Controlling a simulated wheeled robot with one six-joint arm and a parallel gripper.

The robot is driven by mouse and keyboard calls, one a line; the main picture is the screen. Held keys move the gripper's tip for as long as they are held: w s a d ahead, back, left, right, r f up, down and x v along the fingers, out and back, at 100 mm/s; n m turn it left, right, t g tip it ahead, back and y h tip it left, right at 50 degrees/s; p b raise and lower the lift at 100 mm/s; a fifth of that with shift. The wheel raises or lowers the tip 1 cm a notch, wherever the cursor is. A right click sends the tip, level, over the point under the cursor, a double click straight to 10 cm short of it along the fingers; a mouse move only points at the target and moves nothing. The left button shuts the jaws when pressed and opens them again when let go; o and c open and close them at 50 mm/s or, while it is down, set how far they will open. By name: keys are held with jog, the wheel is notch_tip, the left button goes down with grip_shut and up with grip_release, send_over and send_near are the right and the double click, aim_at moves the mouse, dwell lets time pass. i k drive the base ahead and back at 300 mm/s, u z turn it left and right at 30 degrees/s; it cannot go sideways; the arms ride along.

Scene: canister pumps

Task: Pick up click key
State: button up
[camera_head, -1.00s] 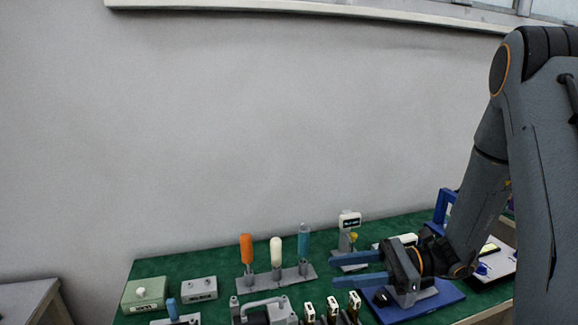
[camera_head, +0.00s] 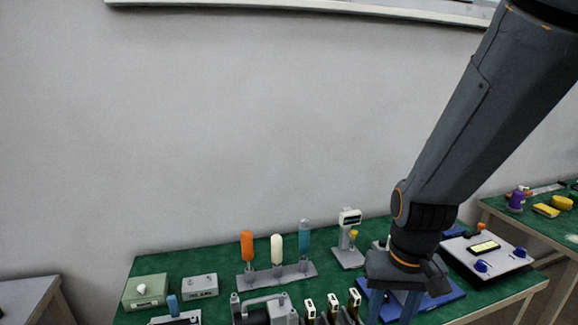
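I cannot tell for sure which thing is the click key. A small blue-topped piece (camera_head: 173,305) stands at the bottom left. My gripper (camera_head: 393,308) points down at the right of the green bench, over the blue base plate. Its two blue fingers are apart, with nothing seen between them. The fingertips are near the bottom of the picture.
A green box (camera_head: 145,291) and a grey box (camera_head: 200,287) sit at the left. A display stand (camera_head: 348,240) stands behind my gripper. A white panel with blue knobs (camera_head: 487,254) lies to the right.

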aim_at(303, 236)
jog(key=k, duration=0.6)
jog(key=z, duration=0.7)
jog(key=i, duration=1.45)
jog(key=u, duration=0.8)
